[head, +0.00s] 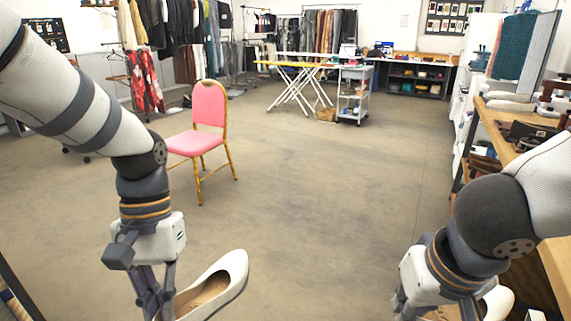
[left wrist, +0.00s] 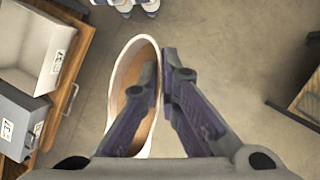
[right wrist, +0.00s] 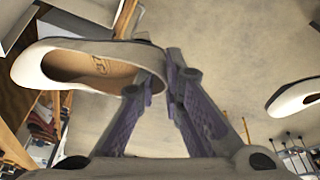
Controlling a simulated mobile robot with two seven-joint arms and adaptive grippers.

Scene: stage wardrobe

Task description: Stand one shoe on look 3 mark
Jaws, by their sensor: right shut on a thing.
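A white pump with a tan insole (head: 232,272) hangs at my left gripper (head: 158,300). In the left wrist view the gripper (left wrist: 163,75) is shut on the side wall of this shoe (left wrist: 116,75), one finger inside and one outside. A second white pump (head: 497,303) is at my right gripper, partly hidden by the arm in the head view. In the right wrist view the gripper (right wrist: 168,75) is shut on the rim at one end of that shoe (right wrist: 32,68). Both shoes are held above the floor. I see no look 3 mark.
A pink chair (head: 208,105) with a gold frame stands ahead on the left. A wooden bench (head: 497,125) with items runs along the right. Boxes with labels (left wrist: 35,45) show in the left wrist view. Clothes racks and an ironing board (head: 293,65) are far back. The middle floor is clear.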

